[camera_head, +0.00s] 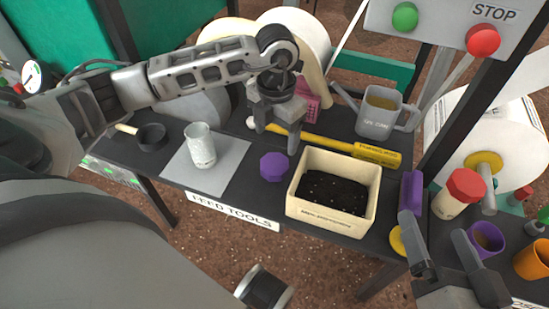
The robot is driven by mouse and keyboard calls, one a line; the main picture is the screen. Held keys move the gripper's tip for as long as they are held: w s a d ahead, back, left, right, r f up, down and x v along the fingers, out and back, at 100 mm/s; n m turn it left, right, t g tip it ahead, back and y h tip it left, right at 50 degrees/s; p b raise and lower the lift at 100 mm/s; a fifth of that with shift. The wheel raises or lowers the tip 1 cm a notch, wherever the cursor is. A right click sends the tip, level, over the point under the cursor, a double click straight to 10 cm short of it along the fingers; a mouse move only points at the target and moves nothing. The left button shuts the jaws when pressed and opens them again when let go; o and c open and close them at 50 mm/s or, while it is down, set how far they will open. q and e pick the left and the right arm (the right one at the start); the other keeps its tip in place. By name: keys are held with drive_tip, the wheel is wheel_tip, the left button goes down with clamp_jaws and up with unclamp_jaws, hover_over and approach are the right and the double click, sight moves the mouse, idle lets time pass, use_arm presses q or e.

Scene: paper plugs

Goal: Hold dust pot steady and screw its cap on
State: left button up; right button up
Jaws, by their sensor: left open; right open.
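A purple octagonal cap (273,167) lies flat on the dark table, left of the soil box. An open purple pot (486,238) stands at the right; which vessel is the dust pot is not labelled. My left gripper (277,138) points down, open and empty, just behind the purple cap and apart from it. My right gripper (434,226) is open at the lower right, its fingers left of the purple pot. I see nothing between its fingers.
A cream soil box (330,221) stands mid-table. A speckled cup (200,148) stands on a grey mat (226,172), beside a black pan (152,136). A grey can (379,117), yellow-handled tool (340,144), red-capped jar (458,192) and orange cup (533,259) stand or lie around.

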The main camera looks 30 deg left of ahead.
use_arm(q)
drive_tip(key=b, duration=0.1)
hover_over(275, 163)
wheel_tip(275, 163, down, 4)
drive_tip(key=shift+d+f, duration=0.1)
drive_tip(key=shift+f, duration=0.2)
wheel_tip(275, 163, down, 2)
drive_tip(key=shift+s+f+b, duration=0.1)
drive_tip(key=shift+f+b, duration=0.15)
drive_tip(key=shift+b, duration=0.65)
wheel_tip(275, 163, down, 2)
drive_tip(key=shift+f+b, duration=0.1)
drive_tip(key=shift+b, duration=0.35)
drive_tip(key=shift+f, duration=0.1)
use_arm(e)
drive_tip(key=r+t, duration=0.1)
drive_tip(key=w+r+n+t+y, duration=0.1)
drive_tip(key=r, duration=0.1)
drive_tip(key=w+r+t, duration=0.1)
drive_tip(key=shift+d+r+n+y, duration=0.15)
drive_tip(key=shift+r+n+y, duration=0.15)
drive_tip(key=shift+n+y, duration=0.1)
use_arm(q)
drive_tip(key=c, duration=0.7)
